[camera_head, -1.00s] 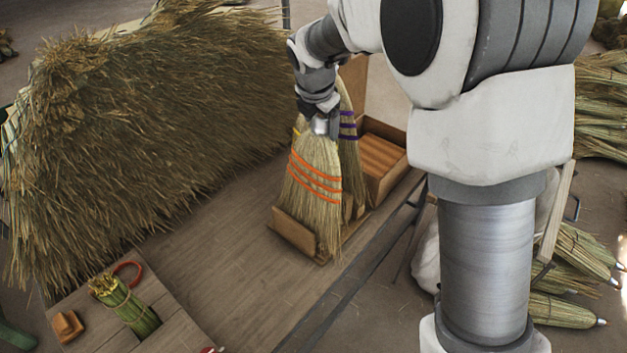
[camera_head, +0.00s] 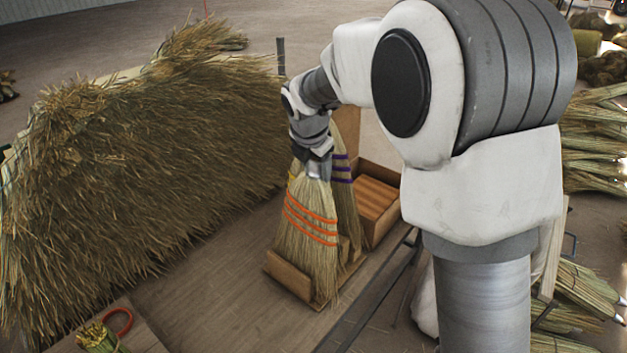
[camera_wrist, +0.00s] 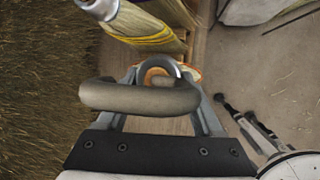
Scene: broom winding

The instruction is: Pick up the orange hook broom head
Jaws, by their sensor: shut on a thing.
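The orange-banded broom head (camera_head: 311,228) stands nearly upright, bristles down, in a low wooden rack (camera_head: 287,273). Its lower end is close behind the rack's front board; I cannot tell whether it touches the rack floor. My gripper (camera_head: 318,172) is at its top, pointing down and shut on it. In the wrist view my gripper (camera_wrist: 160,72) shows beside a thick tan curved hook (camera_wrist: 138,97), which crosses in front of the fingers and partly hides the grip. The broom's bristles are mostly hidden there.
A purple-banded broom head (camera_head: 342,180) stands right behind the orange one, very close. A broom with yellow bands (camera_wrist: 150,35) is near the fingers in the wrist view. A wooden box (camera_head: 378,205) is to the right. A large straw pile (camera_head: 140,180) fills the left.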

